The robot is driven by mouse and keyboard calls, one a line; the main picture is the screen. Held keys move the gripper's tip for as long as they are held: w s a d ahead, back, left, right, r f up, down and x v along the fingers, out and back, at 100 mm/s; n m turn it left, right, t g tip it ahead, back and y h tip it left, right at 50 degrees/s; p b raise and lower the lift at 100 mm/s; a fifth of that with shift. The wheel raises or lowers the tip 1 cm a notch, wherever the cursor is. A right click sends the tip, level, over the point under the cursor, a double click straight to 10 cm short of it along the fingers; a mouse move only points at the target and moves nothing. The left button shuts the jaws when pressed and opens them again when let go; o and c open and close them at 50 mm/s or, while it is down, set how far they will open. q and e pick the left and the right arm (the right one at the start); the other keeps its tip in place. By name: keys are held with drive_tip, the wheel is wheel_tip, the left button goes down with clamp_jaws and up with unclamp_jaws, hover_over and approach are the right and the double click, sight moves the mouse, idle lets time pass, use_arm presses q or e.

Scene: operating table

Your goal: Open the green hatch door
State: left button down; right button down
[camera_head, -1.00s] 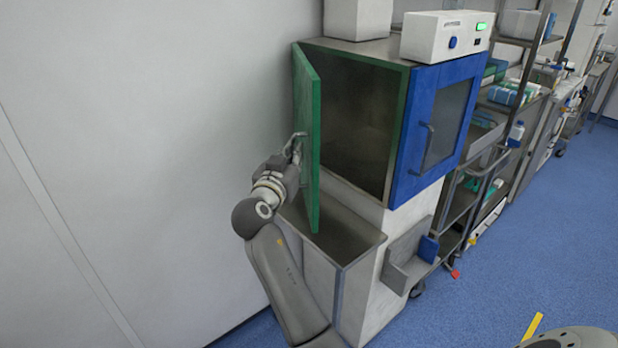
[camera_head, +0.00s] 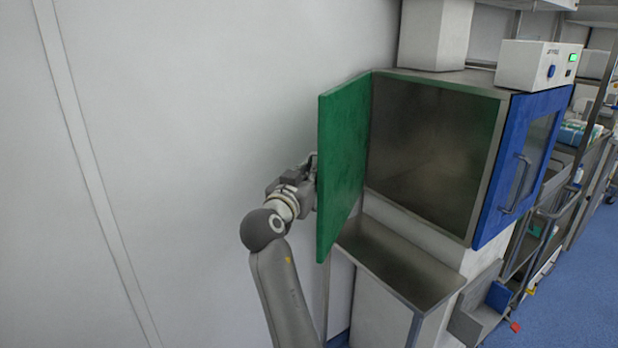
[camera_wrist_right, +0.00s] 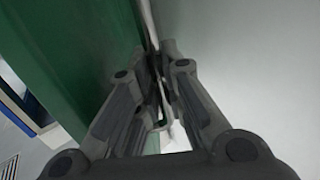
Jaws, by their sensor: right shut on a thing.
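The green hatch door (camera_head: 342,160) stands wide open on the left side of the steel cabinet, showing its inner face in the head view. The cabinet's dark interior (camera_head: 430,150) is exposed and looks empty. My right gripper (camera_head: 308,175) is at the outer side of the door, partly hidden behind its edge. In the right wrist view, the gripper (camera_wrist_right: 160,85) is shut on the metal door handle (camera_wrist_right: 150,28), with the green door (camera_wrist_right: 75,60) along the left. My left gripper is not in view.
A blue door (camera_head: 495,190) with a window and handle is on the cabinet's right face. A steel ledge (camera_head: 400,262) juts out below the opening. A white wall (camera_head: 200,120) is close behind my right arm. Blue floor (camera_head: 575,290) is clear at right.

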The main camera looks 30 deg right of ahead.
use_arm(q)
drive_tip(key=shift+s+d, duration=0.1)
use_arm(e)
drive_tip(key=shift+d, duration=0.1)
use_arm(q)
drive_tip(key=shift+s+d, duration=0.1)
use_arm(e)
drive_tip(key=c, duration=1.8)
unclamp_jaws()
